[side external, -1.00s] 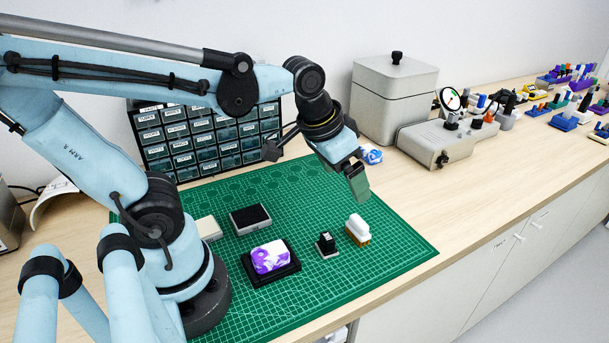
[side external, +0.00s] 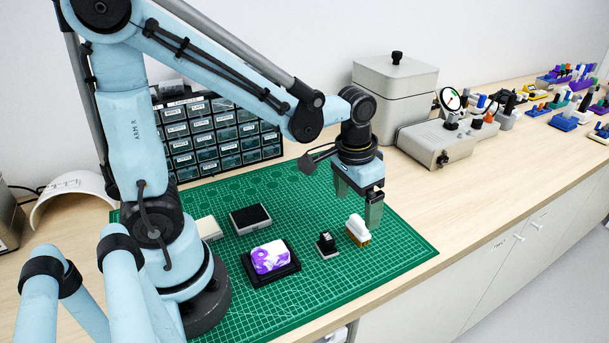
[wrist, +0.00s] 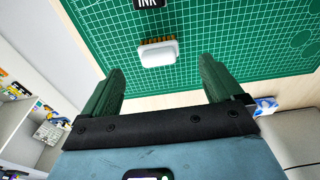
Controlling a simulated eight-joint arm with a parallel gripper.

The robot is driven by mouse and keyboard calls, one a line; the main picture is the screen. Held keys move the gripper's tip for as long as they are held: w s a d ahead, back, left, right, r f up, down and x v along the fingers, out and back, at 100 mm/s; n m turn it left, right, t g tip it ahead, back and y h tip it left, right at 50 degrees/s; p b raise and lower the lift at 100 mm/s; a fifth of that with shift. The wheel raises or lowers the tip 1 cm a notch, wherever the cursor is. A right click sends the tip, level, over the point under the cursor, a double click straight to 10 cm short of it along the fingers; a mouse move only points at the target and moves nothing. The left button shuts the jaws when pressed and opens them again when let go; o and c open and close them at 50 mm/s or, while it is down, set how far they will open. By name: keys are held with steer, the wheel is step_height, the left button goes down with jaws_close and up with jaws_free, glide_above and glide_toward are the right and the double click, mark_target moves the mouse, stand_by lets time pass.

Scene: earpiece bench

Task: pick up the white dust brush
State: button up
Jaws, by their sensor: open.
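The white dust brush (side external: 358,229) stands on the green cutting mat near its right side, white handle up and tan bristles down. In the wrist view the brush (wrist: 158,52) lies ahead of my fingertips, roughly centred between them, with its orange-tan bristles on the far side. My gripper (side external: 359,208) points down just above and behind the brush in the side view. In the wrist view my gripper (wrist: 162,78) has its two green fingers wide apart with nothing between them. No contact with the brush shows.
A small black stamp (side external: 327,245) stands just left of the brush. A purple-and-white block on a black tray (side external: 271,260) and a black ink pad (side external: 250,218) lie farther left. A grey box (side external: 394,95) and gauge device (side external: 437,143) stand behind. The mat's (side external: 405,245) right end is clear.

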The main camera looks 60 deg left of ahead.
mark_target(359, 220)
steer(key=shift+w+d+f, duration=0.1)
steer(key=shift+w+f, duration=0.15)
steer(key=shift+f, duration=0.85)
steer(key=shift+w+d+f, duration=0.1)
steer(key=shift+w+f, duration=0.15)
steer(key=shift+f, duration=0.85)
steer(key=shift+w+f, duration=0.1)
steer(key=shift+f, duration=0.75)
steer(key=c, duration=1.2)
steer(key=shift+c, duration=0.2)
steer(key=shift+r, duration=0.1)
